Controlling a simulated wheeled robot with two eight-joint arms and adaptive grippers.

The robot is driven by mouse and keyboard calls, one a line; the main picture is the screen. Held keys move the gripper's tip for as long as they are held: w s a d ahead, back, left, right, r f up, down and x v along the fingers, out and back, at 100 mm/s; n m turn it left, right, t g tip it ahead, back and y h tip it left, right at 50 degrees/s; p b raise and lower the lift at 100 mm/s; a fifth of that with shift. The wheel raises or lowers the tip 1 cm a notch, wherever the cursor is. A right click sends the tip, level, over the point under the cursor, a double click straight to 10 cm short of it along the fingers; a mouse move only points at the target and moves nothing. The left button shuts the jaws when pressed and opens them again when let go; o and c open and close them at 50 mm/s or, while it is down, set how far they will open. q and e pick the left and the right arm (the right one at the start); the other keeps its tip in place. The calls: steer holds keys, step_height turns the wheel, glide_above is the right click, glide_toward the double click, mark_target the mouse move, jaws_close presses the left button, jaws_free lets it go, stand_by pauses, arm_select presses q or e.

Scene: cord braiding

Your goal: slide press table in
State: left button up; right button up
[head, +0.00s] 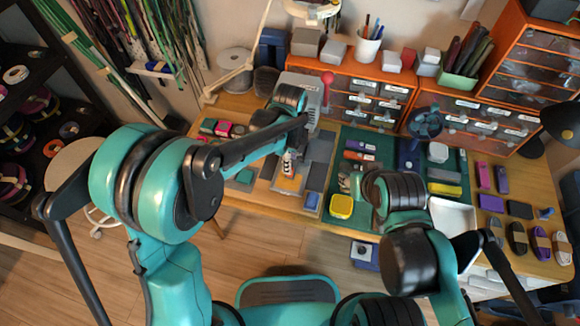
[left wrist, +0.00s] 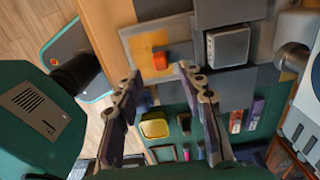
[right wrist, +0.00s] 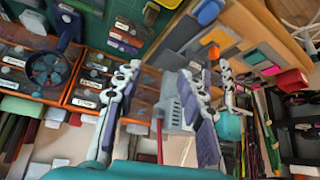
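The grey press (head: 312,88) stands at the back of the desk with a red-knobbed lever (head: 327,77). It also shows in the right wrist view (right wrist: 172,100), partly behind my right fingers. In front of it a grey plate with an orange pad (head: 290,183) lies on a wooden base; the left wrist view shows the pad (left wrist: 158,62) with a small red-orange block on it. My left gripper (left wrist: 158,72) is open, its fingers apart and empty over this plate. My right gripper (right wrist: 160,70) is open and empty, to the right of the press; its fingertips are hidden in the head view.
A green mat (head: 360,150) with tools lies right of the press. A yellow container (head: 341,206) and a blue piece (head: 311,201) sit near the front edge. Orange drawer cabinets (head: 365,95) line the back, and pink pieces (head: 223,128) lie at left.

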arm_select(q)
step_height(320, 180, up, 6)
steer(key=shift+r, duration=0.2)
arm_select(e)
steer(key=shift+c, duration=0.3)
